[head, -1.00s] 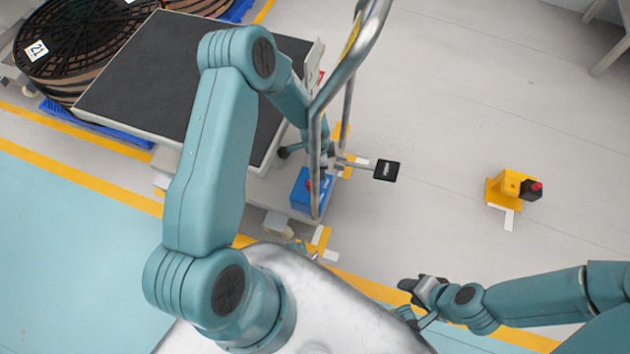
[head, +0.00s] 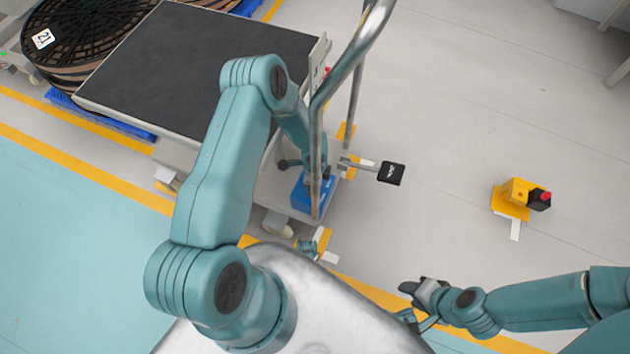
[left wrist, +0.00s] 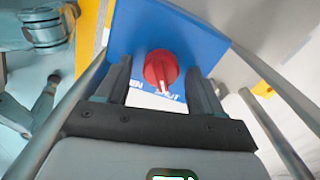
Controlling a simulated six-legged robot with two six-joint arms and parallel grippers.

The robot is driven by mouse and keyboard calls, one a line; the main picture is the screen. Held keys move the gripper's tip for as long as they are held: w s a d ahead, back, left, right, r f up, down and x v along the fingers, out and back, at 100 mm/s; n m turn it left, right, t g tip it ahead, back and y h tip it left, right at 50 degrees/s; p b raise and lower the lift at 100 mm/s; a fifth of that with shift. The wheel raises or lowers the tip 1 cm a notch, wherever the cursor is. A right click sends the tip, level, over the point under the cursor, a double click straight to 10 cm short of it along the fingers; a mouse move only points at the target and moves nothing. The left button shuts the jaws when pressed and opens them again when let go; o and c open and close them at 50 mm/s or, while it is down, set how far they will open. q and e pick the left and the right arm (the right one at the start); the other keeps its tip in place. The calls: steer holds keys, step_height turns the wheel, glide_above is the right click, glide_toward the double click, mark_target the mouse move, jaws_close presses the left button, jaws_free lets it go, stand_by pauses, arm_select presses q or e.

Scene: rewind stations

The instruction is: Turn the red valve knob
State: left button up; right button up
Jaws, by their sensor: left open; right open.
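In the left wrist view the red valve knob (left wrist: 160,69) is round with a white pointer and sits on a blue box face marked with white lettering, part of which reads "SHUT". My left gripper (left wrist: 159,73) is open, with one finger on each side of the knob; I cannot tell whether they touch it. In the head view the blue box (head: 301,195) is low on the cart, and the knob is hidden there behind my left gripper and the metal rail. My right gripper (head: 412,289) is open and empty over the floor, away from the box.
A bent metal rail (head: 347,70) rises close beside my left forearm. A black-topped cart (head: 170,65) stands left of it, with a large reel (head: 85,45) beyond. A black square plate (head: 391,173) sticks out right of the box. A yellow stand (head: 513,196) is on open floor.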

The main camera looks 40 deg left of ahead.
arm_select(q)
steer(key=c, duration=1.1)
steer(key=shift+o, duration=0.2)
